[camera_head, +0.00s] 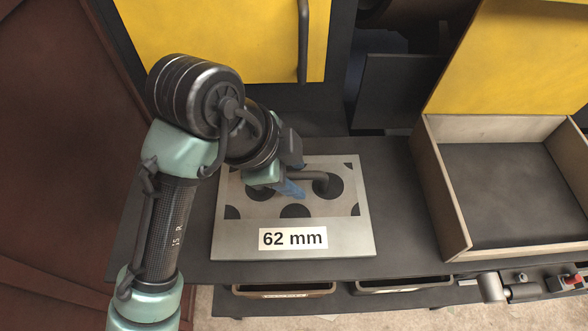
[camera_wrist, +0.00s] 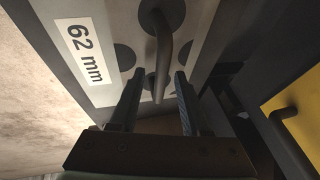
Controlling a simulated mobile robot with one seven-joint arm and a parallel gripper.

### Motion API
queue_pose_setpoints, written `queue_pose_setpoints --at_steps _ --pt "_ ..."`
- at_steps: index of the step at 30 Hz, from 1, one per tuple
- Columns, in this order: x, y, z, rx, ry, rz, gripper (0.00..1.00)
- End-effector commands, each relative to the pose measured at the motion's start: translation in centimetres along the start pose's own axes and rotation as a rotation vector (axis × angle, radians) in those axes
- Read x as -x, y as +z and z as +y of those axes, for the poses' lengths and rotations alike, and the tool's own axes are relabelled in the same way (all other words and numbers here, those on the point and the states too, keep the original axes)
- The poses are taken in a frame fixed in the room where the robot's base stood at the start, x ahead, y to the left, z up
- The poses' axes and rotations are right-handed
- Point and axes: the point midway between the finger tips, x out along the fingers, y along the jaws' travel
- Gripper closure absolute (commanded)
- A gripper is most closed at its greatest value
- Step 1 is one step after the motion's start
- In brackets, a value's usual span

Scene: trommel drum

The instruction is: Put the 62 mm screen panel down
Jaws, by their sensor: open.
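The 62 mm screen panel (camera_head: 235,235) is a light grey plate with dark round holes and a white "62 mm" label. It lies flat on the dark bench top in the head view. A dark bar handle (camera_head: 310,176) stands up from it. My gripper (camera_head: 296,190) is over the panel at the handle, partly hidden by my arm. In the wrist view the panel (camera_wrist: 110,15) fills the upper part, and my gripper (camera_wrist: 158,78) is open, with its fingers on either side of the handle's (camera_wrist: 161,60) end. I cannot tell whether a finger touches it.
An open tray (camera_head: 448,195) with a dark floor stands on the bench to the right. A yellow door (camera_head: 220,35) with a dark handle is behind, and another yellow panel (camera_head: 525,60) is at the upper right. Bins (camera_head: 285,289) sit below the bench's front edge.

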Motion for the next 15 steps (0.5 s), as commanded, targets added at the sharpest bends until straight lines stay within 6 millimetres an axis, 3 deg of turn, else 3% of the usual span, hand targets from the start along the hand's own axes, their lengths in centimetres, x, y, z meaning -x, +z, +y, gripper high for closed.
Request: queue_pose_setpoints --at_steps 8,15 --pt "1.2 0.0 -0.1 -0.002 -0.003 -0.001 0.53" --pt "6.1 0.1 -0.1 -0.002 -0.005 -0.007 0.53"
